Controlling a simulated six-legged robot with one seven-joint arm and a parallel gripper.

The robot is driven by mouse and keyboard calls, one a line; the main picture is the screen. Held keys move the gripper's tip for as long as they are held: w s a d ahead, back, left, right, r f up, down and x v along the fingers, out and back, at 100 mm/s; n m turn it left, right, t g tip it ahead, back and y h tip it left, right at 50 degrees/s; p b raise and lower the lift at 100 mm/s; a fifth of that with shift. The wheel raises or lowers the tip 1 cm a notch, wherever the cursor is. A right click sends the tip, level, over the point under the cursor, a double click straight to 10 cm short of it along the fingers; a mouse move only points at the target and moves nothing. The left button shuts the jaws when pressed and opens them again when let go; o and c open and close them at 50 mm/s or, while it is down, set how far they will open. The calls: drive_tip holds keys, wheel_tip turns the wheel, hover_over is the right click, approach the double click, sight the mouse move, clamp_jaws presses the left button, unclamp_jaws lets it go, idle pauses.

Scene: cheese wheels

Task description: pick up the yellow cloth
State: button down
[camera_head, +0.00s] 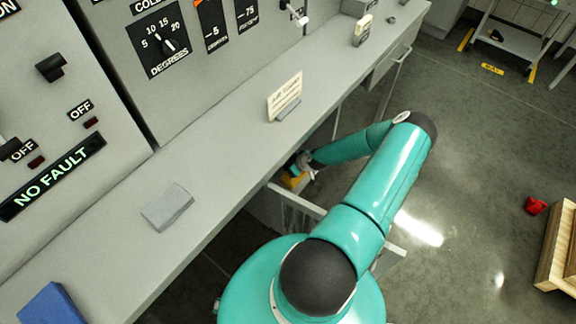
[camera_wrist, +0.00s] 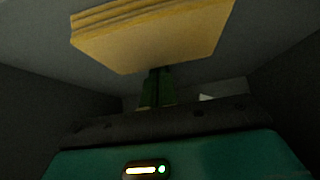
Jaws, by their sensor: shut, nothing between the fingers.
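The yellow cloth (camera_wrist: 155,40) is a flat, folded, layered block at the top of the wrist view. In the head view a small patch of the yellow cloth (camera_head: 293,181) shows inside an open drawer (camera_head: 297,200) under the counter. My gripper (camera_wrist: 157,78) has its dark fingers together, pointing at the cloth's near edge, with nothing between them. The fingertips end at or just under that edge; I cannot tell whether they touch it. In the head view my gripper (camera_head: 304,163) is at the drawer, its fingers mostly hidden.
Dark drawer walls (camera_wrist: 50,120) close in on both sides of my gripper. The counter (camera_head: 225,150) overhangs the drawer and holds a grey block (camera_head: 168,207), a blue block (camera_head: 50,305) and a sign (camera_head: 285,97). A red object (camera_head: 536,205) and a wooden crate (camera_head: 560,245) stand right.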

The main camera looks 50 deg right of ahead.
drive_tip(key=shift+s+d, duration=0.15)
drive_tip(key=shift+s, duration=1.8)
drive_tip(key=shift+w, duration=0.1)
